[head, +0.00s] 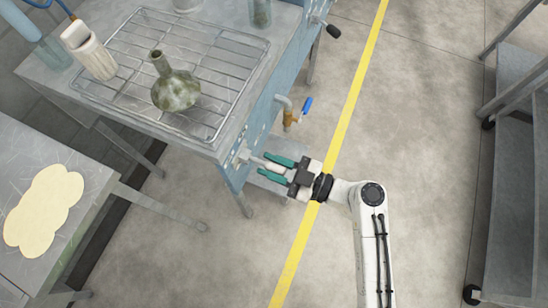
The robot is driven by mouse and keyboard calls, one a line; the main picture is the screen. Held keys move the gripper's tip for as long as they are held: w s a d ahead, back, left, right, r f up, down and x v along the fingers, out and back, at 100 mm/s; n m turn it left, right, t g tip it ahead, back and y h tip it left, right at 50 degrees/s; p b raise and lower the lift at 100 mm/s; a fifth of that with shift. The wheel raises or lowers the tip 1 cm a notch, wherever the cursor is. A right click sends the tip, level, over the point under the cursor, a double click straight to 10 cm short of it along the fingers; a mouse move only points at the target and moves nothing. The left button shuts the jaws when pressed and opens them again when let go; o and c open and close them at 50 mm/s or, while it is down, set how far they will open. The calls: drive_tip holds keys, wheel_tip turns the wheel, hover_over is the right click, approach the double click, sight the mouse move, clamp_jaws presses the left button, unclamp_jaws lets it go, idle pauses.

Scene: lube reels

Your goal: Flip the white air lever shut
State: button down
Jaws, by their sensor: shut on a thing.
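The white air lever (258,161) sticks out from the front side of the blue-grey bench, near its corner. My gripper (268,167) reaches it from the right, with one teal finger on each side. The fingers are shut on the lever, and its outer part is partly hidden between them. I cannot tell the lever's exact angle from this view.
A brass tap with a blue handle (307,105) juts out just above my gripper. A wire rack (222,72) on the bench holds a mottled green flask (176,88). A side table (95,190) stands at left, shelving (520,130) at right. The floor right of my arm is clear.

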sight(248, 159)
drive_tip(key=shift+s+a+m+t+h+b, duration=0.35)
drive_tip(key=shift+s+m+t+h+b, duration=0.15)
drive_tip(key=shift+m+t+h, duration=0.6)
drive_tip(key=shift+s+a+m+t+h+b, duration=0.3)
drive_tip(key=shift+s+m+t+h+b, duration=0.35)
drive_tip(key=shift+t, duration=0.8)
drive_tip(key=shift+s+a+m+t+h+b, duration=0.25)
drive_tip(key=shift+a+m+t+h+b, duration=0.15)
drive_tip(key=shift+m+t+h, duration=0.7)
drive_tip(key=shift+m+t, duration=0.25)
drive_tip(key=c, duration=0.8)
unclamp_jaws()
drive_tip(key=shift+c, duration=0.2)
drive_tip(key=b+v, duration=0.5)
drive_tip(key=v, duration=0.6)
drive_tip(key=shift+w, duration=0.1)
